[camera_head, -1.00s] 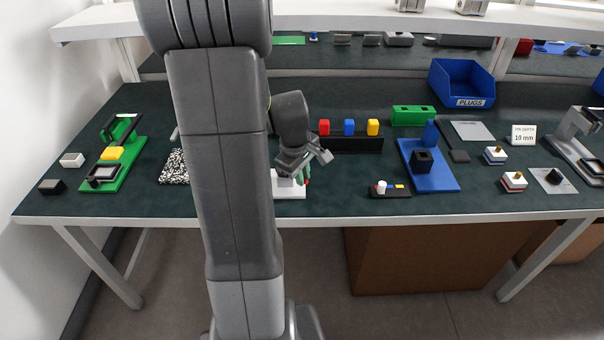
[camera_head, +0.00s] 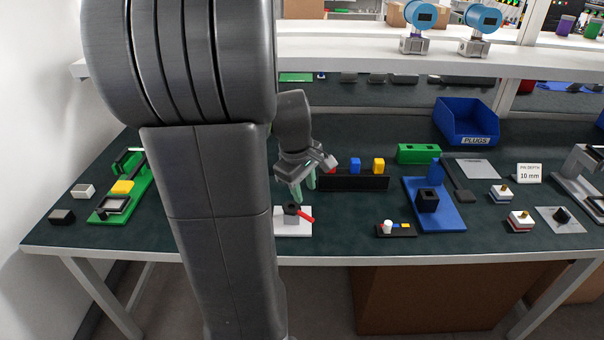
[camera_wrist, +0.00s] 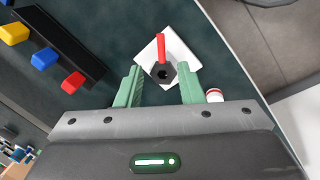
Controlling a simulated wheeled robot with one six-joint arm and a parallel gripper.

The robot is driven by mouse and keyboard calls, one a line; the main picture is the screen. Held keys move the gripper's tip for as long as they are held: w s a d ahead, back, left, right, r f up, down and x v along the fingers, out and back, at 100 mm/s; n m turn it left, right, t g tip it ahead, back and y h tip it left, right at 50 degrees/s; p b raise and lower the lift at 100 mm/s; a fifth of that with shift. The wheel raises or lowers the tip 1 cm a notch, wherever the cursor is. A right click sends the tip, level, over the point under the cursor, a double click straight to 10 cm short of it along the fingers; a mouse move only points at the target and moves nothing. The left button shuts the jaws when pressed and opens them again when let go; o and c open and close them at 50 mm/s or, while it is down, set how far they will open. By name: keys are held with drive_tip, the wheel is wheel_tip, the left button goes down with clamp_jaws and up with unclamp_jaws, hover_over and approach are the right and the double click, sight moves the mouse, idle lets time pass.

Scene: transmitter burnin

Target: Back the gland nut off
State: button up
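A black hexagonal nut (camera_head: 291,208), which I take to be the gland nut, sits on a white square plate (camera_head: 293,229) at the bench's front. A red lever (camera_head: 305,216) extends from it to the right. The wrist view shows the nut (camera_wrist: 161,74), the lever (camera_wrist: 161,47) and the plate (camera_wrist: 176,50). My gripper (camera_head: 303,192) is above and behind the nut, with its green fingers apart and nothing between them. In the wrist view, the open fingers of my gripper (camera_wrist: 161,90) appear on either side of the nut. The nut's underside is hidden.
A black rack (camera_head: 353,181) with red, blue and yellow blocks stands behind to the right. A small black tray (camera_head: 396,231) and a blue fixture (camera_head: 446,212) are farther right. A green fixture (camera_head: 109,206) is at left. The bench's front edge is close.

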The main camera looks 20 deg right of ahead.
sight(308, 217)
drive_tip(key=shift+s+a+r, duration=0.1)
drive_tip(key=shift+a+r, duration=0.05)
drive_tip(key=shift+r, duration=0.75)
drive_tip(key=shift+s+a+r, duration=0.1)
drive_tip(key=shift+a+r, duration=0.05)
drive_tip(key=shift+r, duration=0.75)
drive_tip(key=f, duration=0.4)
drive_tip(key=w+d+f+b, duration=0.1)
drive_tip(key=f, duration=0.4)
drive_tip(key=d+f, duration=0.1)
drive_tip(key=f, duration=0.3)
drive_tip(key=shift+w+d+f+b, duration=0.1)
drive_tip(key=shift+w+f+b, duration=0.15)
drive_tip(key=shift+f+b, duration=0.1)
drive_tip(key=shift+r, duration=0.1)
wheel_tip(308, 217, up, 14)
drive_tip(key=s+a+p, duration=0.2)
drive_tip(key=f, duration=0.4)
drive_tip(key=w+d+f+b, duration=0.1)
drive_tip(key=f, duration=0.4)
drive_tip(key=w+d+f+b, duration=0.1)
drive_tip(key=f, duration=0.4)
drive_tip(key=shift+f, duration=0.2)
drive_tip(key=shift+a, duration=0.1)
drive_tip(key=shift+s+a+r+m+b, duration=0.15)
drive_tip(key=shift+a+m+b, duration=0.3)
drive_tip(key=shift+m, duration=0.55)
